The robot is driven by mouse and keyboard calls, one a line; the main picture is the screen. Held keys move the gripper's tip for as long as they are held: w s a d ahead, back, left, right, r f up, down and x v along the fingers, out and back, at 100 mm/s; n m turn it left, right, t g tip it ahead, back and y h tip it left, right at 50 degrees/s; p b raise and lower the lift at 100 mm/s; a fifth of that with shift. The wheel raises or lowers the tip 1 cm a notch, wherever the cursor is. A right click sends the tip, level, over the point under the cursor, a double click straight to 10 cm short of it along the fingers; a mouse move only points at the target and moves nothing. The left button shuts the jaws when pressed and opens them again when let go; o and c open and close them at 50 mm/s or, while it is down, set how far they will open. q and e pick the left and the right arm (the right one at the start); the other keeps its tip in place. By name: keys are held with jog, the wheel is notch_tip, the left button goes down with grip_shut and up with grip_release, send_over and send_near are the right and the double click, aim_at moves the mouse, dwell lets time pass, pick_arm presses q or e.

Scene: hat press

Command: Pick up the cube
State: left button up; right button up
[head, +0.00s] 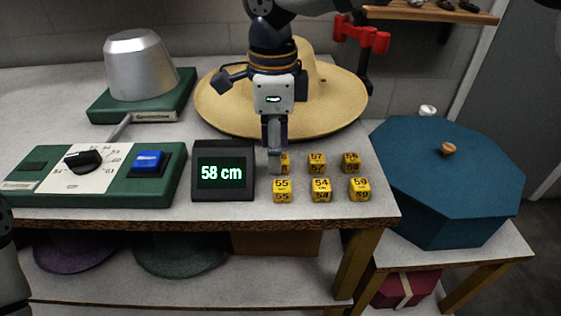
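Several yellow numbered cubes stand in two rows on the table. The front row has cube 55 (282,191), cube 54 (320,190) and cube 59 (359,189). The back row has cube 57 (317,163), a right cube (351,162) whose number is unclear, and a left cube (285,163) partly hidden by my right gripper (274,168). That gripper points down with its fingertips at this left cube. The fingers appear edge-on, so their opening and any contact are unclear. My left gripper is out of view.
A display (223,171) reads "58 cm". A green control panel (95,174) and a metal hat form (139,66) stand at left. A straw hat (225,105) lies behind the cubes. A blue octagonal box (448,190) stands at right. The table's front edge is near the cubes.

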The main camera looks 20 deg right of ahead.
notch_tip(320, 180, down, 2)
jog(key=shift+f, duration=0.15)
jog(key=c, duration=0.9)
